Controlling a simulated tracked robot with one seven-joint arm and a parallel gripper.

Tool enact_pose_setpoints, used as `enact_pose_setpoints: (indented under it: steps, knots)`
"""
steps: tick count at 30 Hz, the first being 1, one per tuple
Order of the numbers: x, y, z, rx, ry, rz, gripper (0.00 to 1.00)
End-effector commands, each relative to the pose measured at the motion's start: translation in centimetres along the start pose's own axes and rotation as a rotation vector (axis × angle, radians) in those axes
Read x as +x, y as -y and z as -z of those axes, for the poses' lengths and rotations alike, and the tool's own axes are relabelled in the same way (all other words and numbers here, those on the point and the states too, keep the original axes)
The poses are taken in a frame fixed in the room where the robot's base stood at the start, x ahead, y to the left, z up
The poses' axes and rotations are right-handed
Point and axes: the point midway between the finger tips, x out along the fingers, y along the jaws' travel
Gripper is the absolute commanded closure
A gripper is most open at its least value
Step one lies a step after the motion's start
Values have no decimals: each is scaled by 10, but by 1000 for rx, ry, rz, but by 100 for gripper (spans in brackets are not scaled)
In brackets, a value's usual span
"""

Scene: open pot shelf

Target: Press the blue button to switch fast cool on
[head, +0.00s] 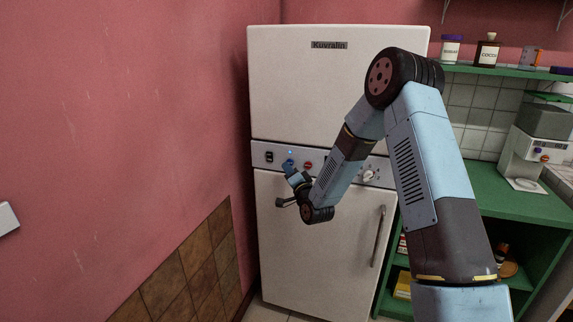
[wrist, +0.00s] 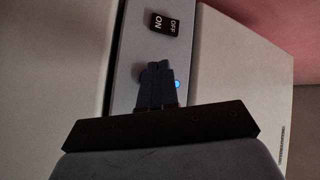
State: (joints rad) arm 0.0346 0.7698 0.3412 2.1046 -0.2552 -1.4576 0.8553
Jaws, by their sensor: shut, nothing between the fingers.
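The white fridge (head: 325,85) has a grey control panel (head: 330,164) between its two doors. The blue button (head: 288,162) is on the panel's left part, largely covered by my gripper. In the wrist view a sliver of the blue button (wrist: 142,77) shows beside the fingers. A small blue light (head: 290,151) above the button glows; it also shows in the wrist view (wrist: 177,84). My gripper (wrist: 158,66) is shut and empty, its fingertips at the button. Whether they touch or press it, I cannot tell. In the head view my gripper (head: 291,170) points at the panel.
A black ON/OFF rocker switch (wrist: 163,22) is left of the button in the head view. A red button (head: 308,165) and a white knob (head: 369,176) lie to the right. The pink wall (head: 130,120) is close on the left; a green counter (head: 510,193) stands right.

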Motion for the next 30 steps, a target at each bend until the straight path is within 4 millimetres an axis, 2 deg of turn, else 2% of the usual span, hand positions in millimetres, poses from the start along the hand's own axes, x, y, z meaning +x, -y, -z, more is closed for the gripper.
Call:
enact_pose_setpoints:
  steps: [22, 30]
  knots:
    - [-38, 27, -27, 0, 0, -1, 100]
    - [-42, 30, -30, 0, -1, 0, 100]
